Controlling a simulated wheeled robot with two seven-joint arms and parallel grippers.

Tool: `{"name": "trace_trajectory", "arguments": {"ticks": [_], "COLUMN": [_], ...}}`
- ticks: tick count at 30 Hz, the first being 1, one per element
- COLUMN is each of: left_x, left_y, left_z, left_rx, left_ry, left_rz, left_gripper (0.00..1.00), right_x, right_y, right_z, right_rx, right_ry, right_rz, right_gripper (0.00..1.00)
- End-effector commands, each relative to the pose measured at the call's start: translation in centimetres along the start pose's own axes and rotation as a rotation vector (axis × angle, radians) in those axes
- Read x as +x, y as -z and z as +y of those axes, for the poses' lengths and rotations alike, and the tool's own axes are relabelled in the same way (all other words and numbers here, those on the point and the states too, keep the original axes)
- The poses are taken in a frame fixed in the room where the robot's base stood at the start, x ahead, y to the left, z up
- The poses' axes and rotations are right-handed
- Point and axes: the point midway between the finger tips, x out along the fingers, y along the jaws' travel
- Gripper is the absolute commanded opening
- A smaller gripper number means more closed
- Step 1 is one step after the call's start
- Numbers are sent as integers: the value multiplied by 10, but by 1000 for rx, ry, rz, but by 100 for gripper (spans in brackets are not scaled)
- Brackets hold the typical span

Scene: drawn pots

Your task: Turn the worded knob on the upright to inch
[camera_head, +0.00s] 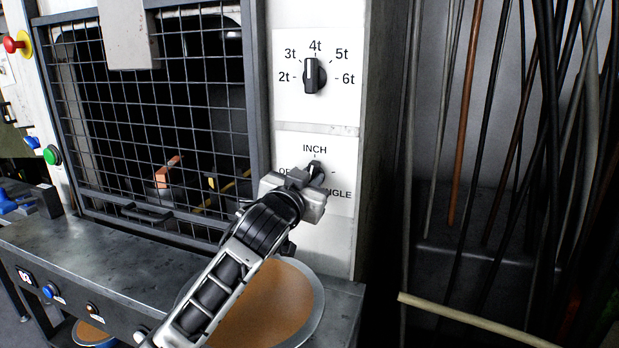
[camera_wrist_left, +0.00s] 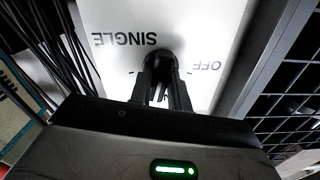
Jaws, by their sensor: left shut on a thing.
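The worded knob (camera_head: 316,167) is a small black knob on the lower white plate of the upright. INCH is printed above it, and the OFF and SINGLE words beside it are partly covered by my gripper. My left gripper (camera_head: 306,177) is shut on the knob from the front. In the left wrist view the knob (camera_wrist_left: 157,58) sits between my two dark fingers (camera_wrist_left: 161,84), with SINGLE and OFF upside down on either side. I cannot tell which word its pointer faces. My right gripper is not in view.
A second black knob (camera_head: 314,76), marked 2t to 6t, is above on the same upright. A wire mesh guard (camera_head: 150,120) stands to the left over a grey bench (camera_head: 85,250). Several rods (camera_head: 465,120) lean at the right.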

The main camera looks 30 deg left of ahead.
Motion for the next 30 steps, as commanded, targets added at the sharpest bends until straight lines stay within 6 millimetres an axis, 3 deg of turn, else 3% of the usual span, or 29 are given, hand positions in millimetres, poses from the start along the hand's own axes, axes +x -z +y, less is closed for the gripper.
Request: {"name": "trace_trajectory", "arguments": {"ticks": [12,29,30], "left_x": [0,0,0], "left_y": [-1,-1,0], "left_z": [0,-1,-1], "left_rx": [-191,-216,-216], "left_ry": [0,0,0], "left_rz": [-3,-2,-1], "left_gripper": [0,0,29], "right_x": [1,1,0], "right_y": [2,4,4], "right_z": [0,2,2], "right_rx": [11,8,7], "right_ry": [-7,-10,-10], "right_rz": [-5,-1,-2], "right_gripper": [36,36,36]}}
